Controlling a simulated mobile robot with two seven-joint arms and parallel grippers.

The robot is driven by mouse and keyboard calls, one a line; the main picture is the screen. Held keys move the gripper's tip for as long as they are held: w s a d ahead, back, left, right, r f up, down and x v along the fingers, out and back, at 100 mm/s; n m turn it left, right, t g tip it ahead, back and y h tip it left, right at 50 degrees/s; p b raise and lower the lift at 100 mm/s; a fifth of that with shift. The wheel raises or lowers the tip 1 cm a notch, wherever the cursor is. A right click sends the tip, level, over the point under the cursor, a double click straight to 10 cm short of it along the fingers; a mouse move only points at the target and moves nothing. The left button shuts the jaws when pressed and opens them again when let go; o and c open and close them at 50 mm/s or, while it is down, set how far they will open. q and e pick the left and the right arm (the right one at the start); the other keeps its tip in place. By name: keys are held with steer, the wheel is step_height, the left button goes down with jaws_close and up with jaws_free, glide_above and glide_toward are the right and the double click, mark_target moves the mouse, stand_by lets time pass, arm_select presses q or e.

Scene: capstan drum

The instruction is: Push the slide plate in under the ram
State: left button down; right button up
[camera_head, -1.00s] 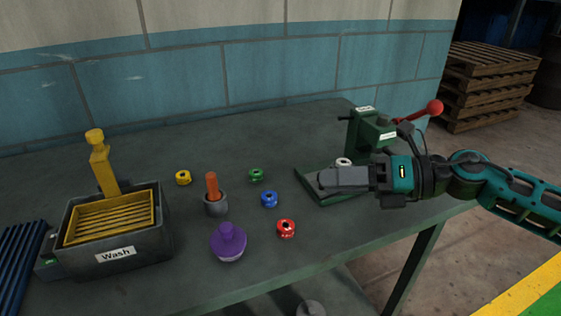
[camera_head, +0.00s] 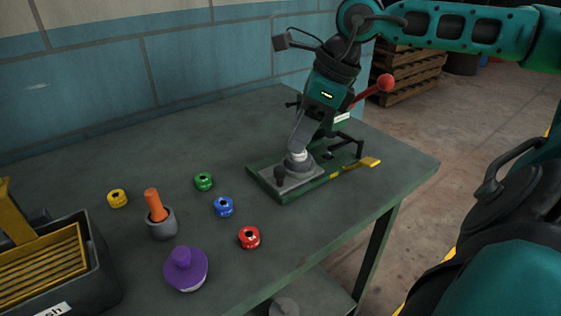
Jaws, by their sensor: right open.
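The slide plate (camera_head: 268,184) is a flat grey plate on the green press base (camera_head: 300,193), toward its left end. A dark knob (camera_head: 280,173) stands on it. A round grey piece with a pale top (camera_head: 299,164) sits at its right part. My right gripper (camera_head: 299,148) points down from above, fingertips at or just over the pale top; I cannot tell if they touch. It is open. The gripper and its wrist hide most of the press and the ram. A red-balled lever (camera_head: 386,83) sticks out to the right. My left gripper is out of view.
A yellow tab (camera_head: 370,163) sticks out at the base's right end. To the left stand green (camera_head: 204,181), blue (camera_head: 223,206), red (camera_head: 249,237) and yellow (camera_head: 117,198) rings, a mortar (camera_head: 161,224), a purple-topped piece (camera_head: 184,268) and a wash bin (camera_head: 90,280). The table's right end is clear.

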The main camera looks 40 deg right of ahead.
mark_target(280, 168)
steer(key=shift+p+x, duration=0.45)
steer(key=shift+x, duration=3.55)
steer(key=shift+c, duration=0.4)
jaws_close()
